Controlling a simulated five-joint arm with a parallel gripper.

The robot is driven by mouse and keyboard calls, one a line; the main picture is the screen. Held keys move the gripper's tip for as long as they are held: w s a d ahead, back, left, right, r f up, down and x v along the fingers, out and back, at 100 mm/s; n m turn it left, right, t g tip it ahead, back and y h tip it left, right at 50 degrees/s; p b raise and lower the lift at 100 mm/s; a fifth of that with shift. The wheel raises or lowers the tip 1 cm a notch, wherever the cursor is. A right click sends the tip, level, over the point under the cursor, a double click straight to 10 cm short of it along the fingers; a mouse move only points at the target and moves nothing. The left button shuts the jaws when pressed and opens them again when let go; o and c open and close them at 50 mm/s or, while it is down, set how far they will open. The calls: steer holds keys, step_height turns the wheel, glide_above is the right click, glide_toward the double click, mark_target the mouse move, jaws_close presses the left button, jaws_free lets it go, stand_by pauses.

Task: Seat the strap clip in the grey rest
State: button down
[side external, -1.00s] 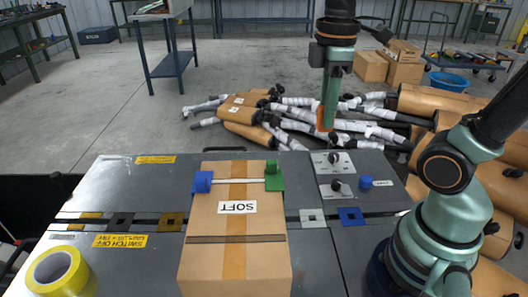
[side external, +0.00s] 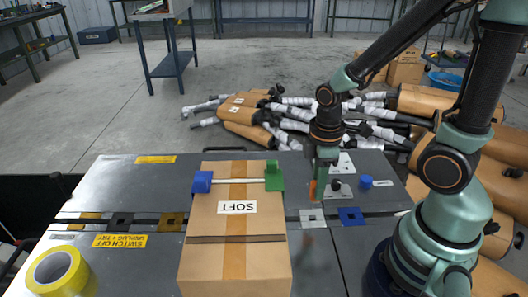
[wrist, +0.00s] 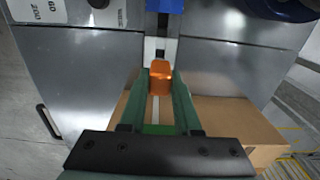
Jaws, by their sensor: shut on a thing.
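The strap clip looks like a small orange block (side external: 313,190); it also shows in the wrist view (wrist: 160,80). My gripper (side external: 318,176) is shut on it, with the green fingers on both sides of it in the wrist view (wrist: 160,88). The clip hangs above the bench, just right of the carton. A light grey square plate (side external: 312,217) with a dark opening, apparently the grey rest, lies in the bench strip below the clip. In the wrist view this plate (wrist: 158,46) shows just beyond the clip, its near part hidden. A gap seems to remain between them.
A tall carton (side external: 236,262) stands close left, carrying blue (side external: 202,182) and green (side external: 273,178) blocks joined by a white bar. A blue plate (side external: 351,216) lies right of the grey one. Switch panels (side external: 341,162) and a blue knob (side external: 365,181) are behind.

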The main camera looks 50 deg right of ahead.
mark_target(315, 202)
stand_by(0.3)
steer(key=shift+f, duration=2.9)
steer(key=shift+f, duration=0.4)
steer(key=c, duration=0.5)
jaws_free()
steer(key=shift+c, duration=0.2)
steer(key=shift+r, duration=6)
